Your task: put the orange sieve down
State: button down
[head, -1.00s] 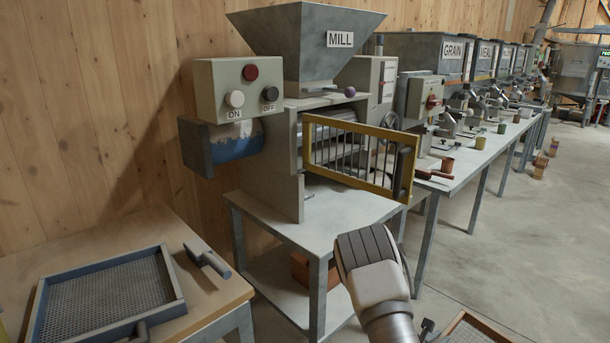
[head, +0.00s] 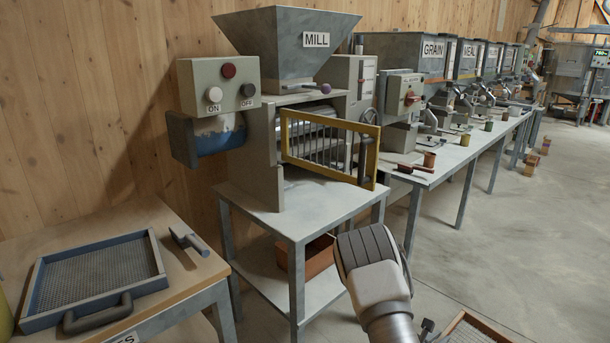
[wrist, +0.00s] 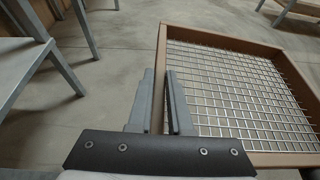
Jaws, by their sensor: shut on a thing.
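The orange sieve (wrist: 240,95) has a brown-orange square frame with a wire mesh. In the wrist view it fills the right half, held above the concrete floor. My gripper (wrist: 158,85) is shut on its left rim, with one finger on each side of the frame. In the head view only a corner of the orange sieve (head: 468,331) shows at the bottom edge, right of my arm. The rest of it is cut off there.
A wooden-topped table (head: 185,275) at left bears a blue-framed sieve (head: 40,322) and a small handled tool (head: 190,242). The mill table (head: 300,218) has a brown box (head: 318,262) on its lower shelf. A long bench (head: 450,160) runs back.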

jog(key=a+r+n+t+y+p, duration=0.1)
jog(key=a+r+p, duration=0.6)
jog(key=r, duration=0.8)
jog(key=s+a+r+n+t+y+p, duration=0.1)
jog(key=a+r+n+y+p, duration=0.2)
jog(key=r, duration=1.3)
jog(key=s+a+r+n+t+y+p, duration=0.1)
jog(key=a+r+n+t+y+p, duration=0.1)
jog(key=a+r+p, duration=0.8)
notch_tip(320, 180, up, 5)
jog(key=shift+s+a+r+n+p, duration=0.15)
jog(key=shift+a+n+p, duration=0.2)
jog(key=shift+a, duration=0.3)
